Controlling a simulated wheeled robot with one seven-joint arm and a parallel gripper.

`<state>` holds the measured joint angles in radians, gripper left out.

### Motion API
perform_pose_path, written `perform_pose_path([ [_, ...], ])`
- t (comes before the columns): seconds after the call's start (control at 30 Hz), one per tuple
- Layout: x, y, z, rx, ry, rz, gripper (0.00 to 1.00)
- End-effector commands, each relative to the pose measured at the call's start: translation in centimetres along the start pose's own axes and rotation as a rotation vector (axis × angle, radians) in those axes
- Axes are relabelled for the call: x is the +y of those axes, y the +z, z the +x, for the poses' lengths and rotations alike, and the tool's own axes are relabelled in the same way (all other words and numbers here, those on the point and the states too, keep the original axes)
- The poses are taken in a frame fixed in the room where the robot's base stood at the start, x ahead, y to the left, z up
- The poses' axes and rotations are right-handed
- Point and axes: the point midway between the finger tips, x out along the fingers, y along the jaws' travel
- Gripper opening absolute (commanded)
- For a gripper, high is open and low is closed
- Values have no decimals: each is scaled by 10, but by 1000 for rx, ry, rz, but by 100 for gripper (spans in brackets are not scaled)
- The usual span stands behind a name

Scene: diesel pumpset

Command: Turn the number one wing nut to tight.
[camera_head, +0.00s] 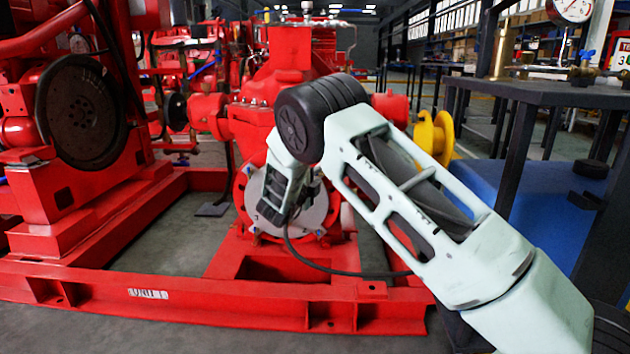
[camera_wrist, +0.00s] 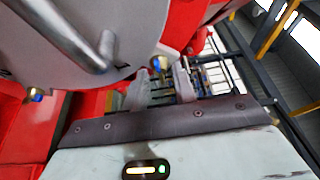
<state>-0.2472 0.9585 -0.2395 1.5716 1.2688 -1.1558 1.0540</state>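The grey round cover plate (camera_wrist: 70,35) with a bar handle fills the upper left of the wrist view. In the head view the cover (camera_head: 313,212) sits on the front of the red pump. A brass wing nut (camera_wrist: 158,63) with a blue part is at the cover's right edge in the wrist view, at the fingertips. A second brass and blue wing nut (camera_wrist: 34,95) is at the lower left edge. No number shows on either. My gripper (camera_wrist: 161,77) is open, with a gap between its fingers. The wing nut appears between or just beyond the tips; contact is unclear.
A red base frame (camera_head: 210,298) runs across the floor below the pump. A red engine with a dark flywheel (camera_head: 82,112) stands left. A dark table (camera_head: 545,92) with a pressure gauge (camera_head: 575,8) and a blue block (camera_head: 545,200) are right. A cable hangs below my arm.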

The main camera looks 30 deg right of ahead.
Motion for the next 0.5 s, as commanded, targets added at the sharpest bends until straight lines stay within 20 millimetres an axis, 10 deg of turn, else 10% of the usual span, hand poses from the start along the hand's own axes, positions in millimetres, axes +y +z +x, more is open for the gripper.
perform_pose_path([
  [0.2,0,0,0,0,0,0,0],
  [0.5,-1,0,-1,-1,-22,-59,0],
])
